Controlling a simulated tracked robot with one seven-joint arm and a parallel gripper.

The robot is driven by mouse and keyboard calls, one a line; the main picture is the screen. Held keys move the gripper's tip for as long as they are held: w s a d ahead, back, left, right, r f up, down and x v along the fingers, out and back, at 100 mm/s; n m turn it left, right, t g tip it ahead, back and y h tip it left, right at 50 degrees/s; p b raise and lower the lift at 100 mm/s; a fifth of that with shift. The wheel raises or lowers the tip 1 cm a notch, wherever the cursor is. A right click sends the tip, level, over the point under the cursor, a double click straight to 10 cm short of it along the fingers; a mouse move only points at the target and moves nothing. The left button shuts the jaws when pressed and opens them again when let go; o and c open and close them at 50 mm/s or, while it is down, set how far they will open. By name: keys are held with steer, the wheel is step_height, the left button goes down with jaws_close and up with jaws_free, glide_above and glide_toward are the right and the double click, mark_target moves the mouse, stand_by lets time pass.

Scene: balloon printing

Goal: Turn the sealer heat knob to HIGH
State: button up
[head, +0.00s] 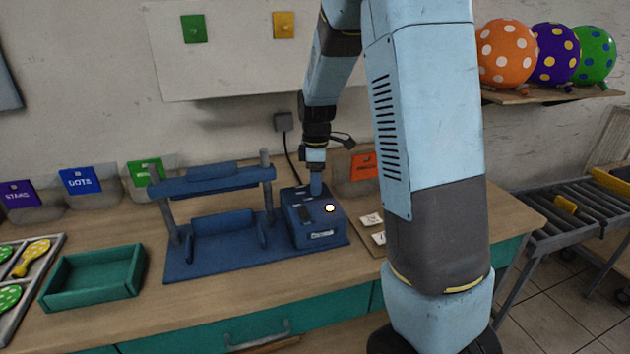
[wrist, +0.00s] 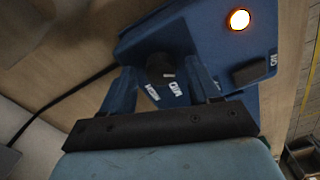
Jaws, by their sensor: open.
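The blue sealer (head: 212,250) stands on the workbench, with a control box (head: 318,232) at its right end. In the wrist view the dark round heat knob (wrist: 159,68) sits on the box top, with a white pointer mark at its lower right side. One label near it reads MED (wrist: 176,88); another label (wrist: 152,92) is partly cut off by my gripper. My gripper (wrist: 160,74) is open, with one blue finger on each side of the knob; contact cannot be told. In the head view my gripper (head: 316,186) points down at the box, hiding the knob.
A lit lamp (wrist: 239,19) and a dark switch (wrist: 252,71) marked ON share the box top. A green tray (head: 95,278) stands left of the sealer. Labelled bins line the wall behind. A conveyor (head: 570,215) stands at the right.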

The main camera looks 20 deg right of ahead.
steer(key=shift+f, duration=0.15)
steer(key=shift+a, duration=0.1)
steer(key=c, duration=1)
